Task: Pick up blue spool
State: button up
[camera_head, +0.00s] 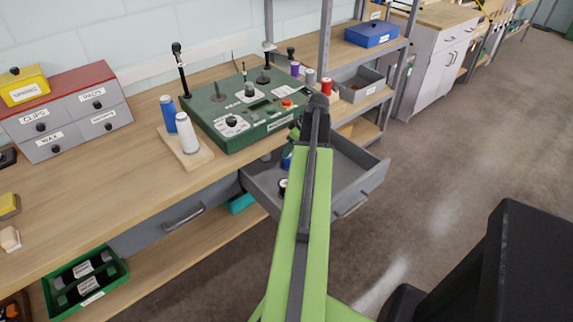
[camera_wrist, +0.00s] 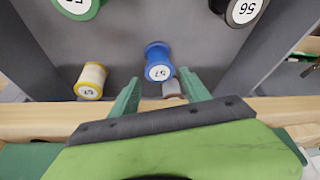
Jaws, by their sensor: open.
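A blue spool (camera_wrist: 158,62) with a white end label reading 57 is in the open grey drawer (camera_head: 362,187). In the wrist view my gripper (camera_wrist: 160,82) is open, its two green fingers pointing toward the blue spool, one to either side below it. The spool is not gripped; whether the fingertips touch it I cannot tell. A small greyish piece (camera_wrist: 172,88) shows just below it, between the fingers. In the head view my arm covers much of the drawer. Another blue spool (camera_head: 168,112) stands on the workbench beside a white spool (camera_head: 187,133).
The drawer also holds a yellow spool (camera_wrist: 90,80), a green spool (camera_wrist: 76,6) and a black spool (camera_wrist: 238,10) labelled 56. The wooden bench edge (camera_wrist: 40,122) runs close by the gripper. A green control box (camera_head: 240,108) stands on the bench above.

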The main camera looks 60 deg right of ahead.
aim_at(287, 160)
jog(key=b+x, duration=0.3)
jog(key=x, duration=0.1)
jog(key=shift+f+b, duration=0.3)
jog(key=shift+f, duration=0.1)
jog(key=shift+r, duration=0.2)
jog(key=shift+c, duration=0.3)
jog(key=c, duration=1)
